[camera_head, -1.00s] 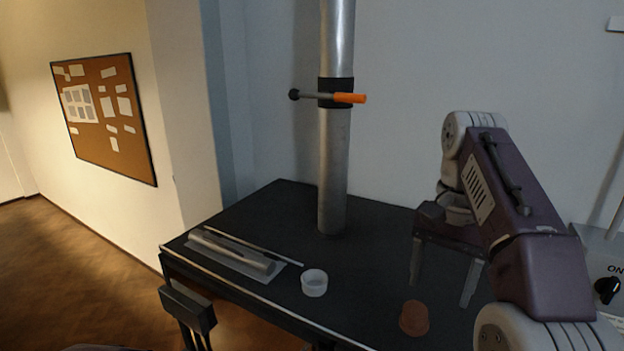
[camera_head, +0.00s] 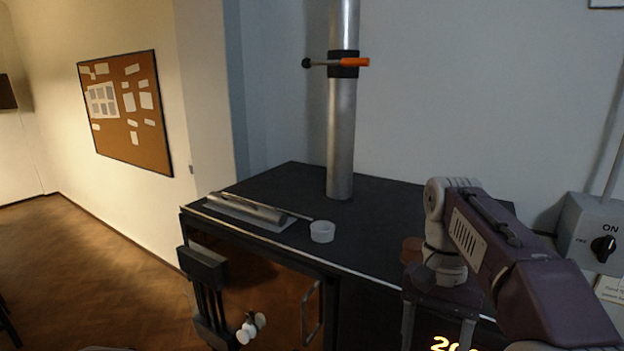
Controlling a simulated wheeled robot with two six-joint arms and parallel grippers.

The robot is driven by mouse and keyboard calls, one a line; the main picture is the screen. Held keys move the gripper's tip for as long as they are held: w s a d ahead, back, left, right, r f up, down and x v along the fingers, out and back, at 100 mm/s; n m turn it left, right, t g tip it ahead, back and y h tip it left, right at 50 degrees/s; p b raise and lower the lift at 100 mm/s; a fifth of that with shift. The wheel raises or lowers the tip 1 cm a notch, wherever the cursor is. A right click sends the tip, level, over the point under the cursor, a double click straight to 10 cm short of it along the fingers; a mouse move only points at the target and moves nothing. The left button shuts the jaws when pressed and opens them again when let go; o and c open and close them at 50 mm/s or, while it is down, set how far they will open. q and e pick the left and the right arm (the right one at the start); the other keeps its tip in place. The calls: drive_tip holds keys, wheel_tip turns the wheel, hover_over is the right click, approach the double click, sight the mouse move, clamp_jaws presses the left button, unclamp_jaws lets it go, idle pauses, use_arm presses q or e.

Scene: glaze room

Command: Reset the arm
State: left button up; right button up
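My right arm (camera_head: 515,268) comes in from the right, in front of the dark worktop. My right gripper (camera_head: 437,335) points down at the bottom edge of the view, in front of the worktop's near side. Its two fingers are apart with nothing seen held between them; their tips run to or past the frame edge. My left gripper is not in view.
A metal pipe (camera_head: 341,140) with an orange-handled lever (camera_head: 354,62) rises behind. A switch box (camera_head: 590,235) is at right.

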use_arm(q)
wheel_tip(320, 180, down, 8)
drive_tip(key=b, duration=0.5)
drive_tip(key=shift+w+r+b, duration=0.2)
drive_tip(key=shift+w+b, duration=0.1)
drive_tip(key=shift+b, duration=0.1)
use_arm(e)
drive_tip(key=s+a+f+n+t, duration=0.1)
drive_tip(key=s+f+n, duration=0.1)
drive_tip(key=f, duration=1.3)
drive_tip(key=s+a+f+n+t, duration=0.1)
drive_tip(key=f+n, duration=0.3)
drive_tip(key=f, duration=1.2)
drive_tip(key=shift+s+f+t, duration=0.15)
drive_tip(key=shift+s+t, duration=0.45)
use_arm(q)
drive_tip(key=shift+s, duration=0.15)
use_arm(e)
drive_tip(key=shift+s+d, duration=0.1)
drive_tip(key=shift+s, duration=0.05)
